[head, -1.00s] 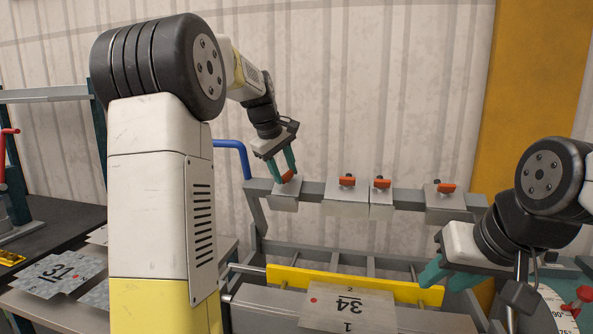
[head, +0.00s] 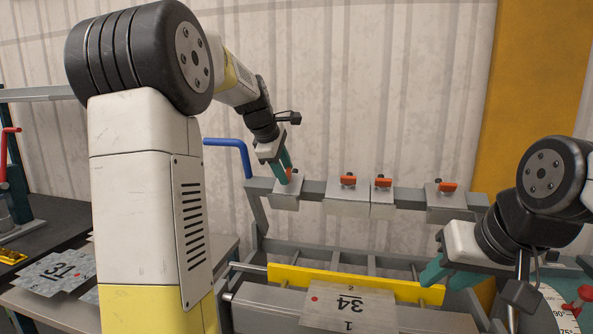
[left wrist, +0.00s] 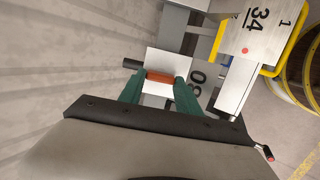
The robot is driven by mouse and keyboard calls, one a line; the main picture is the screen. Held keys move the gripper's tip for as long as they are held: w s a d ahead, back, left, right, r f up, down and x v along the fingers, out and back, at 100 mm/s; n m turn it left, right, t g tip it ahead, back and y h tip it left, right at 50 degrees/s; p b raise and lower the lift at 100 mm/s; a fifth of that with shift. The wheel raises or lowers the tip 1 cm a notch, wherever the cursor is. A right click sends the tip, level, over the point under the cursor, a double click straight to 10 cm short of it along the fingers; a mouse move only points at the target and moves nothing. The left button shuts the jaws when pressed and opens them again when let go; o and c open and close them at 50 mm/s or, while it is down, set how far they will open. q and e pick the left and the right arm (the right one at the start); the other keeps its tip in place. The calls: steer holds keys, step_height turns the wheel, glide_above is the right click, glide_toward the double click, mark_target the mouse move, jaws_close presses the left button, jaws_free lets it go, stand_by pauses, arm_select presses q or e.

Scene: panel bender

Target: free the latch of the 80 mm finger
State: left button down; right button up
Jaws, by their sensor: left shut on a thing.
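Several other fingers with orange latches (head: 348,181) sit along the beam (head: 314,190) to the right. A yellow bar (head: 345,283) and a sheet marked 34 (head: 345,306) lie below. A blue bent handle (head: 232,145) stands left of the beam.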

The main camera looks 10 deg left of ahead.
stand_by(0.4)
arm_select(q)
steer(key=c, duration=0.8)
jaws_free()
steer(key=shift+c, duration=0.2)
steer(key=v, duration=0.8)
